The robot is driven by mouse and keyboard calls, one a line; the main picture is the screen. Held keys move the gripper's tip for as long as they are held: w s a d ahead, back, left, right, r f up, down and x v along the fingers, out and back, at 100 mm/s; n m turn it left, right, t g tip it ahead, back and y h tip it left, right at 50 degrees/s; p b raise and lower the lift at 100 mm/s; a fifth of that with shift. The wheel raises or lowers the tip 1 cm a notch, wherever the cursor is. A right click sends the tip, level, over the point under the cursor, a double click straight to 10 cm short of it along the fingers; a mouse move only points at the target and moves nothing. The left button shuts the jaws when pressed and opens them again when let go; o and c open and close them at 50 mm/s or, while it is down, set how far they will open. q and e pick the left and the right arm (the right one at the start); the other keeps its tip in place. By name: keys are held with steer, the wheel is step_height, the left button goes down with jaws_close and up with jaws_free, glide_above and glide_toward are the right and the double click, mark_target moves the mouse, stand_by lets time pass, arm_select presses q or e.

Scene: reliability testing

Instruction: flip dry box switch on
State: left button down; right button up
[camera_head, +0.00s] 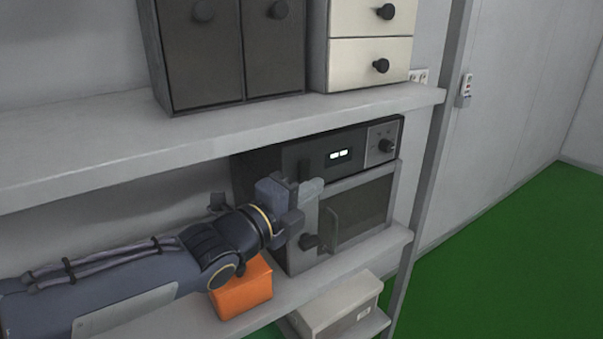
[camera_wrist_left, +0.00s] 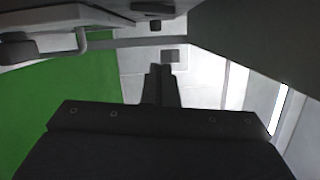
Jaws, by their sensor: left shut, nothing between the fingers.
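The dry box (camera_head: 292,158) is a dark box on the middle shelf, with a lit display (camera_head: 340,155), a light panel with a round black knob (camera_head: 386,146), and a windowed door below with a handle. My left gripper (camera_head: 312,188) is in front of the box's left front side, left of and below the display. Its fingers are shut with nothing between them; they also show together in the left wrist view (camera_wrist_left: 160,86). The gripper hides part of the box's front left, and I cannot tell whether it touches the box. My right gripper is not in view.
An orange box (camera_head: 243,289) sits on the shelf under my left wrist. The upper shelf (camera_head: 120,146) carries dark and cream drawer units (camera_head: 368,62) above the arm. A light box (camera_head: 338,303) is lower down. Green floor (camera_head: 510,255) to the right is clear.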

mark_target(305, 170)
arm_select(q)
steer(key=shift+w+a+r+p, duration=0.1)
steer(key=shift+w+a+p, duration=0.15)
steer(key=shift+w+p, duration=0.35)
steer(key=shift+w+a+r+p, duration=0.15)
steer(key=shift+w+a+p, duration=0.1)
steer(key=shift+w, duration=0.55)
steer(key=shift+w+a+r+p, duration=0.1)
steer(key=shift+w+a+p, duration=0.15)
steer(key=shift+w+p, duration=0.35)
steer(key=shift+w, duration=0.1)
